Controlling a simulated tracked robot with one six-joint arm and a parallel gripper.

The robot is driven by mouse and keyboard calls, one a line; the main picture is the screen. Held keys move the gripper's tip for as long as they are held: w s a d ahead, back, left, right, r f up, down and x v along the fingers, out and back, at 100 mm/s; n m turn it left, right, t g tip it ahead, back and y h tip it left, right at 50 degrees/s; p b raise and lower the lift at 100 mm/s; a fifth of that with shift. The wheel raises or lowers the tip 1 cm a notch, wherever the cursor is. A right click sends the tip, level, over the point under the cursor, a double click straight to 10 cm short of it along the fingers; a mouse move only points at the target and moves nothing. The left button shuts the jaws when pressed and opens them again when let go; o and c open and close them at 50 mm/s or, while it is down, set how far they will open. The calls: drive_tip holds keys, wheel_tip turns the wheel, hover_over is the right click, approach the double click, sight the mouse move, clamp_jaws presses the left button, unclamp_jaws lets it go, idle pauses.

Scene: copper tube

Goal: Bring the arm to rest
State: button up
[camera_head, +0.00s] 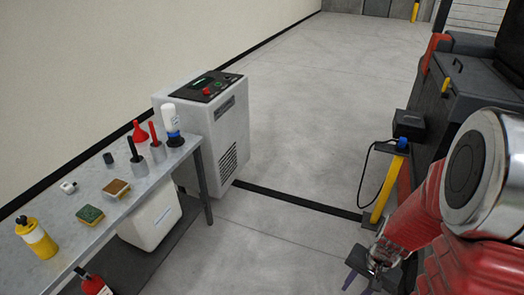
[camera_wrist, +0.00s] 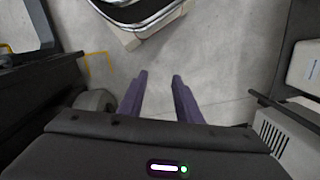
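My gripper (camera_head: 362,268) shows at the lower right in the head view, at the end of my red arm, in free air above the concrete floor. In the wrist view my gripper (camera_wrist: 159,76) has two purple fingers held apart, with bare floor showing between them and nothing held. No copper tube can be made out in either view.
A metal bench (camera_head: 62,248) with bottles, sponges and a red funnel (camera_head: 140,131) stands left. A white cabinet (camera_head: 225,130) stands beyond it. A yellow post (camera_head: 387,190) with a cable and dark machinery (camera_head: 465,85) stand right. The floor between is clear.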

drive_tip(key=s+a+r+n+t, duration=0.1)
drive_tip(key=a+r, duration=0.3)
drive_tip(key=r, duration=0.5)
drive_tip(key=s+a+r+n+t+h, duration=0.1)
drive_tip(key=a+r+n, duration=0.3)
drive_tip(key=r, duration=0.6)
drive_tip(key=s+a+r+n+t, duration=0.2)
drive_tip(key=a+r+n+t, duration=0.1)
drive_tip(key=r, duration=0.6)
drive_tip(key=shift+a+r, duration=0.15)
drive_tip(key=shift+a, duration=0.6)
drive_tip(key=shift+s, duration=0.15)
